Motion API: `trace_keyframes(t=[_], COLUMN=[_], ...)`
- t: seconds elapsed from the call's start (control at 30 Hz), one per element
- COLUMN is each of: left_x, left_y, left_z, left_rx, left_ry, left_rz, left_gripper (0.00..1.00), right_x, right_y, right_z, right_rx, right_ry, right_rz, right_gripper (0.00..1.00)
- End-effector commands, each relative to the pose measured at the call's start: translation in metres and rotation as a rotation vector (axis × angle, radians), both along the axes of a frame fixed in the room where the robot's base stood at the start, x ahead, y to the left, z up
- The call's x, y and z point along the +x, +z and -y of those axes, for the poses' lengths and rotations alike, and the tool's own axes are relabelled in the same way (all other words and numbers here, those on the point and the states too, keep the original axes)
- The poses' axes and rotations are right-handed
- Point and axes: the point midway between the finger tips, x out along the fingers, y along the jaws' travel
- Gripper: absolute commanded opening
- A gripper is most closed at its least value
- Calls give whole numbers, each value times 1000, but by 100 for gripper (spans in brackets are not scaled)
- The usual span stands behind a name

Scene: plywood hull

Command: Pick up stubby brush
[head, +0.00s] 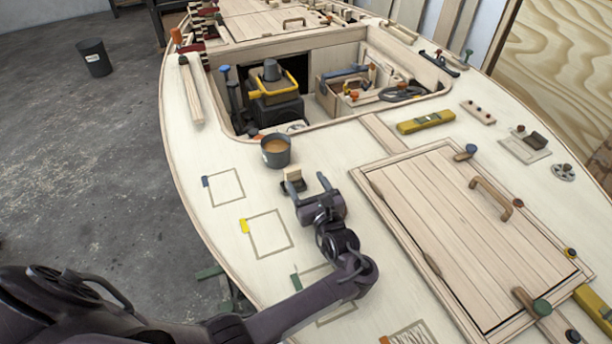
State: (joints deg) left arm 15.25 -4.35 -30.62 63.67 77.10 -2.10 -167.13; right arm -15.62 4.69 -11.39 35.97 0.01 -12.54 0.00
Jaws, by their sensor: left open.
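A small piece with a pale wooden top and a dark lower part, which looks like the stubby brush (292,175), stands on the pale deck (235,240) just beyond my left gripper. My left gripper (306,183) is open and empty, with its fingers pointing away toward the brush. One finger is close to the brush's near side and the other is to its right. Whether a finger touches the brush I cannot tell. The brush's near lower part is partly hidden by the gripper. My right gripper is not in view.
A grey cup of brown liquid (276,152) stands just beyond the brush. A slatted hatch with a raised frame (362,190) lies to the right. An open cockpit with boxes is behind. Taped outlines (270,252) on the deck at left are empty.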

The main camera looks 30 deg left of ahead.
Motion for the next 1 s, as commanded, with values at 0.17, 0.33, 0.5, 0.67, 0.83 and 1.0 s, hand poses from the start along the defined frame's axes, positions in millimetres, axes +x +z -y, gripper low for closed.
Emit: trace_keyframes(t=[0.17,0.33,0.5,0.67,0.83,1.0], left_x=[6,17,26,40,47,46], left_y=[0,0,1,0,-1,-1], left_z=[-8,-22,-37,-57,-64,-63], left_rx=[29,26,27,24,21,21], left_ry=[5,5,5,4,3,3], left_rz=[-10,-9,-10,-9,-9,-9], left_gripper=[65,65,65,65,65,60], right_x=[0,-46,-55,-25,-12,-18], right_y=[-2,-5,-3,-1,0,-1], right_z=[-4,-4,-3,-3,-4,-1], right_rx=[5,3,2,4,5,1], right_ry=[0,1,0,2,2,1], right_rz=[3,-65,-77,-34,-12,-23], right_gripper=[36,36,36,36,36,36])
